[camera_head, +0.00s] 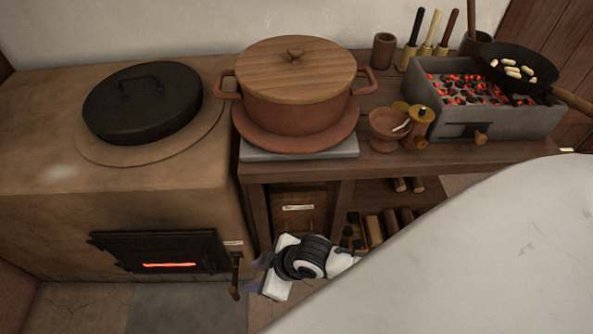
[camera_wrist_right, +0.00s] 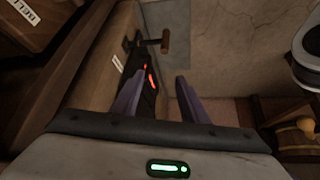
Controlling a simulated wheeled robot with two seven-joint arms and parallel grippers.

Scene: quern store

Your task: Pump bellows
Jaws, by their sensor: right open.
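Under the table in the head view is a dark wooden panel (camera_head: 300,222) with a white label. In the right wrist view, the label (camera_wrist_right: 22,10) at the upper left is cut off and starts with "BELL". A wooden handle (camera_head: 235,278) hangs at the right of the stove's fire door (camera_head: 160,251); a handle with a wooden grip (camera_wrist_right: 166,41) also shows ahead of the fingers in the wrist view. My right gripper (camera_head: 262,273) is low, just right of that handle. Its fingers (camera_wrist_right: 158,85) are apart with nothing between them. My left gripper is out of view.
The clay stove (camera_head: 40,150) has a black lid (camera_head: 142,100); embers glow behind its door. A lidded pot (camera_head: 297,112), small cup (camera_head: 388,130) and ember-filled brazier (camera_head: 485,122) with a pan (camera_head: 517,68) stand on the table (camera_head: 400,165). Floor before the stove is clear.

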